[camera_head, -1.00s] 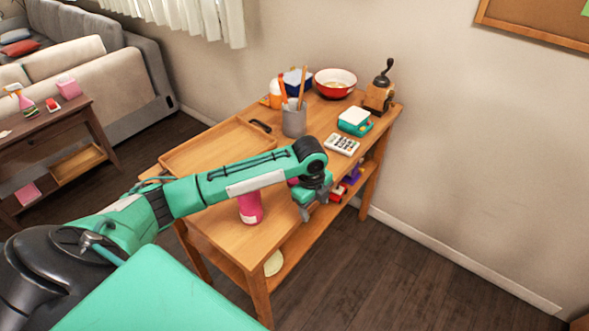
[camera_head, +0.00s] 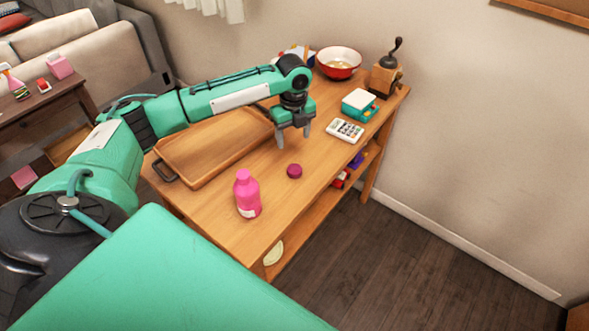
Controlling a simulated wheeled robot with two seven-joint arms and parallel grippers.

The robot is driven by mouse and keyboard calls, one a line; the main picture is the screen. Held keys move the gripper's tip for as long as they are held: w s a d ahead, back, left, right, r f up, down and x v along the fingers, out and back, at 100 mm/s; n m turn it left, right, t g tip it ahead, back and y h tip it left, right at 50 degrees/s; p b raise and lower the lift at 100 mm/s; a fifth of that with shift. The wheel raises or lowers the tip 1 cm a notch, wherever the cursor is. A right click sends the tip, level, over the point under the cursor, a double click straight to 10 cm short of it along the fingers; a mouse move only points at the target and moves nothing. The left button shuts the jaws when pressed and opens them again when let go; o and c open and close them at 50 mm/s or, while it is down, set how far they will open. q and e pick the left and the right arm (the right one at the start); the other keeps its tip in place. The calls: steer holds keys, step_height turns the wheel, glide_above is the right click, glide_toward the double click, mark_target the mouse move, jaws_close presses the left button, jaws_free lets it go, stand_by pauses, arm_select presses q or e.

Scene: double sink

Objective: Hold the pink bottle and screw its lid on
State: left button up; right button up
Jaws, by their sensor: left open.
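The pink bottle (camera_head: 247,196) stands upright near the front edge of the wooden table. A dark magenta lid (camera_head: 294,171) lies on the tabletop to the right of the bottle and apart from it. My left gripper (camera_head: 294,138) is open and empty, pointing down above the table, behind the lid in the picture. It touches neither the lid nor the bottle. My right gripper is not in view.
A wooden tray (camera_head: 183,169) lies left of the bottle, partly behind my arm. A calculator (camera_head: 345,130), a teal-and-white box (camera_head: 359,104), a coffee grinder (camera_head: 386,72) and a red bowl (camera_head: 338,64) stand at the back right. The tabletop around the lid is clear.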

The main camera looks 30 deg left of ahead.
arm_select(q)
steer(key=p, duration=0.1)
glide_above(294, 168)
steer(key=f, duration=0.6)
steer(key=shift+w+a, duration=0.2)
steer(key=shift+a, duration=0.05)
steer(key=shift+f, duration=0.55)
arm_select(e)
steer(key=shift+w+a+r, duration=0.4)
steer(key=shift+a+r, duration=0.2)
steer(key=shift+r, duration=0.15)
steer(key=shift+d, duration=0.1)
